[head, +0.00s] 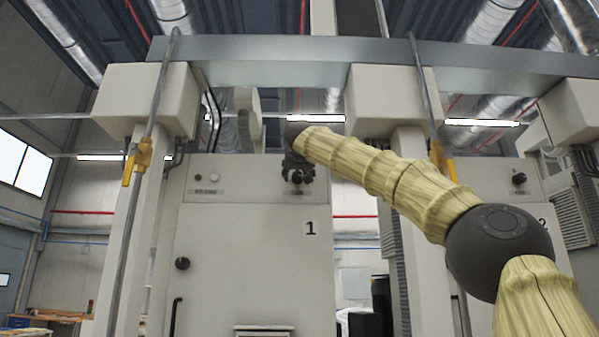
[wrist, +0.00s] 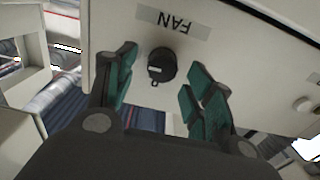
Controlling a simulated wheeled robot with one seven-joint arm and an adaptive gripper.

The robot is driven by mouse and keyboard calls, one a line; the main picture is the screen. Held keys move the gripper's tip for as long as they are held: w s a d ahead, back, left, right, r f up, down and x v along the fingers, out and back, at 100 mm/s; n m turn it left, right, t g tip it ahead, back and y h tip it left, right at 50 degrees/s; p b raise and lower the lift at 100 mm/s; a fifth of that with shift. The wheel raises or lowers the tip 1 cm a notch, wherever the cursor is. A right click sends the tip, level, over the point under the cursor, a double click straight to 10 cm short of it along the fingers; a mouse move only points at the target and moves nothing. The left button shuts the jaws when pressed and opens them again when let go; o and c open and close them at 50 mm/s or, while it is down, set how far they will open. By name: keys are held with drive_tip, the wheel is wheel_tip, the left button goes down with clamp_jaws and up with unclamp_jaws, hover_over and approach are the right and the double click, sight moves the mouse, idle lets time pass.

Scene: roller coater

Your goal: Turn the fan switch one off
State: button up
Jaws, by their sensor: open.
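The fan switch is a black round knob (wrist: 161,65) on a pale panel. It sits beside a label reading FAN (wrist: 172,21), which appears upside down in the wrist view. My gripper (wrist: 160,78) is open, with one teal-padded finger on each side of the knob. Gaps show between the pads and the knob, so I see no grip on it. In the head view my gripper (head: 298,168) is at the upper panel of the cabinet marked 1 (head: 253,240), and it largely covers the knob there.
A second cabinet (head: 523,205) with its own black knob (head: 519,179) stands at the right. A white button (head: 214,178) is on the first panel's left, above a door with a black knob (head: 182,263). Posts with yellow valves (head: 137,162) stand in front.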

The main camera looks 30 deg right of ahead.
drive_tip(key=shift+w+f, duration=0.4)
drive_tip(key=shift+w, duration=0.45)
drive_tip(key=shift+c, duration=1.2)
drive_tip(key=shift+w+d, duration=0.1)
drive_tip(key=c, duration=0.3)
drive_tip(key=shift+s+d+r, duration=0.1)
drive_tip(key=shift+s+d, duration=0.15)
drive_tip(key=shift+s, duration=0.2)
drive_tip(key=c, duration=0.5)
drive_tip(key=shift+a+r, duration=0.1)
drive_tip(key=shift+a, duration=0.1)
drive_tip(key=shift+d, duration=0.15)
